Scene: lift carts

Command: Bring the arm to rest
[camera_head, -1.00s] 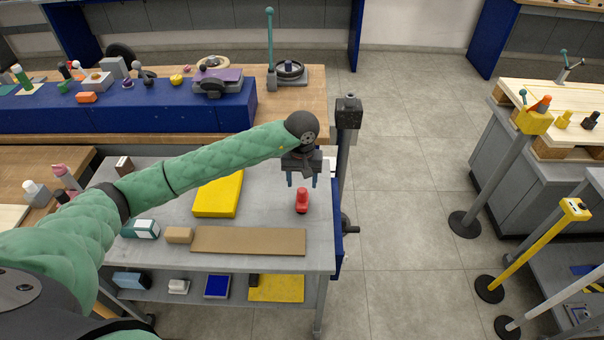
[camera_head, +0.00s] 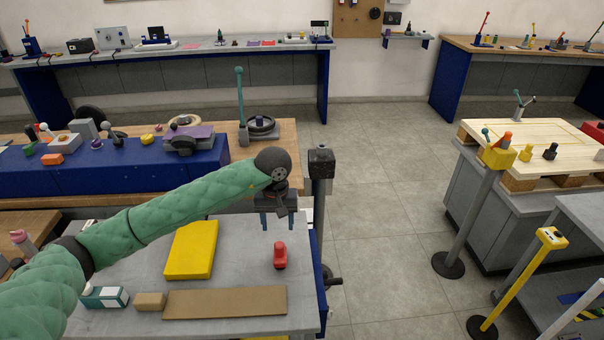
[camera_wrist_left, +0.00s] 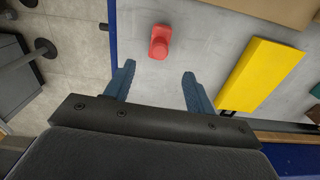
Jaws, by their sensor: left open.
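My left arm (camera_head: 170,212) is green and reaches in from the left over a grey cart. My left gripper (camera_head: 278,222) is open and empty above the grey cart top (camera_head: 240,250), near its right side. A small red object (camera_head: 280,255) stands on the cart just below and in front of the gripper, apart from it. In the left wrist view the two blue fingers (camera_wrist_left: 158,88) are spread, and the red object (camera_wrist_left: 159,42) lies beyond their tips. My right gripper is not in view.
A yellow block (camera_head: 191,250), a brown flat board (camera_head: 225,302), a small tan block (camera_head: 150,301) and a teal-white box (camera_head: 105,297) lie on the cart. A dark-topped post (camera_head: 320,165) stands close right of the gripper. A blue bench (camera_head: 110,165) is behind.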

